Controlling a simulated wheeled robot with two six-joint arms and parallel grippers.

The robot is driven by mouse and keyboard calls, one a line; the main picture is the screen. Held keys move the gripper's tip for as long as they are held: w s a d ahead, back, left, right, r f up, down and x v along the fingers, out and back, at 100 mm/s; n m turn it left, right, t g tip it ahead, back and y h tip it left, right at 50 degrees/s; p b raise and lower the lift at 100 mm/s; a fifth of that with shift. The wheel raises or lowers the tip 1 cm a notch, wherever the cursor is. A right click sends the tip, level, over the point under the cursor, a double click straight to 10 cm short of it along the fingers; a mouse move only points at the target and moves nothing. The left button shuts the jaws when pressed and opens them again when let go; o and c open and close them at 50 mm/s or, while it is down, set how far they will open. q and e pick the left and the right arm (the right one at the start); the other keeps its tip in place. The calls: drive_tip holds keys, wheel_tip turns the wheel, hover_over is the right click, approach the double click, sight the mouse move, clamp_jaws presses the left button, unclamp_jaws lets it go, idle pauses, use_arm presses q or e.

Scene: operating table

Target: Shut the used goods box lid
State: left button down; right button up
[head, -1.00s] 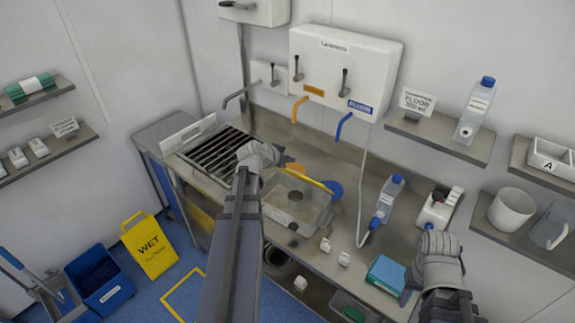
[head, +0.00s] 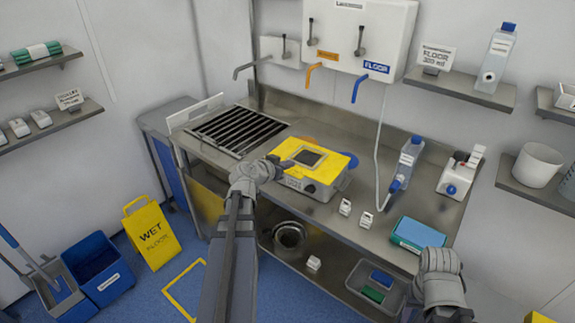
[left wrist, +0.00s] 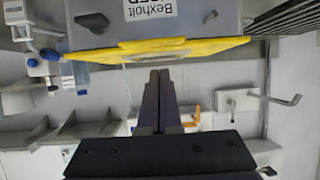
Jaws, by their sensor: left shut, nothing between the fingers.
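The used goods box (head: 322,190) stands on the steel counter in the middle of the head view. Its yellow lid (head: 337,165), with a dark square panel, lies down over the top and looks flat. My left gripper (head: 275,164) is shut and empty at the lid's left edge; I cannot tell whether it touches. In the left wrist view, the lid (left wrist: 215,45) appears as a yellow band just past the shut fingers, below the box's labelled face. My right gripper (head: 440,258) is at the lower right, near a teal and blue pack; its fingers are unclear.
A drain grate (head: 237,130) is left of the box. A bottle with a blue cap (head: 405,162) and a white container (head: 460,175) stand to the right.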

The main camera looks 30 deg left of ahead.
sight(291, 172)
use_arm(q)
drive_tip(key=f+b, duration=0.1)
drive_tip(key=f, duration=0.1)
drive_tip(key=shift+s+f+b, duration=0.3)
drive_tip(key=shift+f+b, duration=0.05)
drive_tip(key=shift+b, duration=0.05)
drive_tip(key=shift+f+b, duration=0.35)
drive_tip(key=shift+f, duration=0.05)
drive_tip(key=shift+s+d+f+b, duration=0.1)
drive_tip(key=shift+s+f+b, duration=0.35)
drive_tip(key=shift+b, duration=0.2)
drive_tip(key=shift+d, duration=0.1)
drive_tip(key=shift+w, duration=0.1)
